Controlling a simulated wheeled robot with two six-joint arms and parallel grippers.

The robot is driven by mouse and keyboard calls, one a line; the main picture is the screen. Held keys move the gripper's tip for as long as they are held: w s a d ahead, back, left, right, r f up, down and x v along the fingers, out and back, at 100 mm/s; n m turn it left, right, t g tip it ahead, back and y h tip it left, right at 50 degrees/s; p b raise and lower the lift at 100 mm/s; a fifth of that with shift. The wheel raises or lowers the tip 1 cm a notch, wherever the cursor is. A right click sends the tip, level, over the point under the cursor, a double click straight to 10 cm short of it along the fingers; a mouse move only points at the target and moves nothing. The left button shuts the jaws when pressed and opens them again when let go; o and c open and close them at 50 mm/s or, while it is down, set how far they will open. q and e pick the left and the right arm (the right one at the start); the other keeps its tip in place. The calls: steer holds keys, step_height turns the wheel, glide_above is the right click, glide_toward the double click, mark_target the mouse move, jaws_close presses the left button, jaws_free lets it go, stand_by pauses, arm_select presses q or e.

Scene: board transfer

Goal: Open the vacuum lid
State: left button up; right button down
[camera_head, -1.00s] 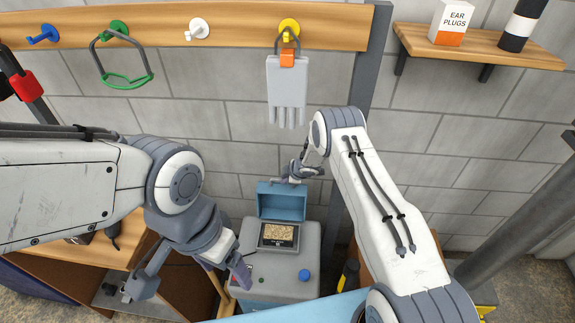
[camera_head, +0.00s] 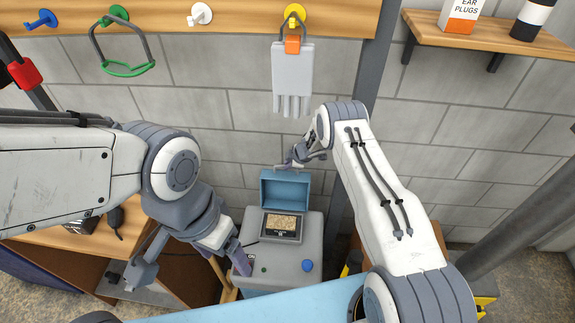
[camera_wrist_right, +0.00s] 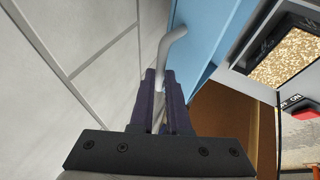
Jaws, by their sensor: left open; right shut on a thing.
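The blue vacuum lid (camera_head: 285,190) stands raised at the back of the grey vacuum machine (camera_head: 310,255) in the head view. A tan speckled board (camera_head: 281,225) shows in the dark recess in front of it. My right gripper (camera_head: 290,163) is at the lid's top edge. In the right wrist view its dark fingers (camera_wrist_right: 160,95) are shut on the grey bent lid handle (camera_wrist_right: 166,48), beside the blue lid (camera_wrist_right: 212,35). My left gripper (camera_head: 185,270) is open and empty, left of the machine, with one finger near the machine's left side.
A blue knob (camera_head: 307,265) is on the machine's front, and a red button (camera_wrist_right: 304,113) shows in the right wrist view. A grey block wall stands close behind the lid. A wooden workbench (camera_head: 75,235) is at the left, and a light blue surface (camera_head: 260,305) is in front.

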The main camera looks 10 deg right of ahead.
steer(key=shift+w+d+r, duration=0.25)
steer(key=shift+w+d, duration=0.1)
steer(key=shift+d, duration=0.15)
steer(key=c, duration=0.9)
jaws_free()
steer(key=shift+d, duration=0.1)
steer(key=shift+s+a+f, duration=0.15)
steer(key=shift+a, duration=0.05)
steer(key=b+v, duration=0.1)
steer(key=v, duration=0.9)
steer(key=shift+s+r, duration=0.15)
steer(key=shift+r, duration=0.1)
